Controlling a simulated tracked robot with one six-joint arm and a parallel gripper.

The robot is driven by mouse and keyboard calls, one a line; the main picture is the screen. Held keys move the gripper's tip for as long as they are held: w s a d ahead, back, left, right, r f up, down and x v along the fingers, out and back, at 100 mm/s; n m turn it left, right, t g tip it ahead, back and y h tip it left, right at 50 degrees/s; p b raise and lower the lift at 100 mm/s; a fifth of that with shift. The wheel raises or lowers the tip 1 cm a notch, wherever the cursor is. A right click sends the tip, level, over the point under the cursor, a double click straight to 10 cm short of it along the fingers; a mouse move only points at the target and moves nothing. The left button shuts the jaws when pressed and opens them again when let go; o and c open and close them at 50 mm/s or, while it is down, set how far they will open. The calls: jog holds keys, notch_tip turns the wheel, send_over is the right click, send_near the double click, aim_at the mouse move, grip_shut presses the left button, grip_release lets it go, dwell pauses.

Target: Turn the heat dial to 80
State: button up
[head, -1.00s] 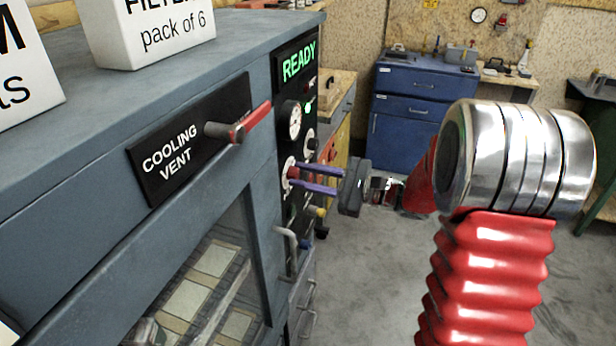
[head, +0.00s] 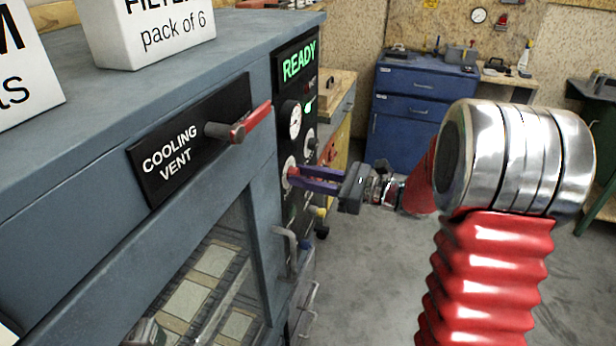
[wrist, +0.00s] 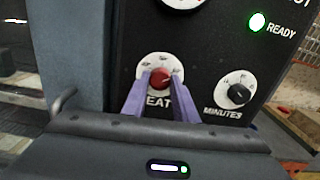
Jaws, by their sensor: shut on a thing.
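The heat dial (wrist: 161,78) is a red knob on a white scale plate, low on the black control panel in the wrist view. In the head view the dial (head: 290,172) shows at the panel's left edge, partly hidden by my gripper (head: 296,176). In the wrist view the two purple fingers of my gripper (wrist: 161,84) are shut on the red knob, one on each side. The scale numbers are too small to read, and the fingers cover part of the "HEAT" label.
A black minutes dial (wrist: 238,94) sits right of the heat dial. A green ready lamp (wrist: 257,22) glows above. The cooling vent lever (head: 250,123) juts out at the left. A door handle (head: 287,247) is below. A blue cabinet (head: 410,120) stands behind, with open floor before it.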

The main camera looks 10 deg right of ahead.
jog(key=shift+s+a+f, duration=0.15)
jog(key=shift+f, duration=0.1)
jog(key=o, duration=1.1)
jog(key=shift+r, duration=0.2)
jog(key=shift+c, duration=0.2)
jog(key=shift+d, duration=0.2)
jog(key=v, duration=1.3)
jog(key=shift+d, duration=0.25)
jog(key=shift+s, duration=0.15)
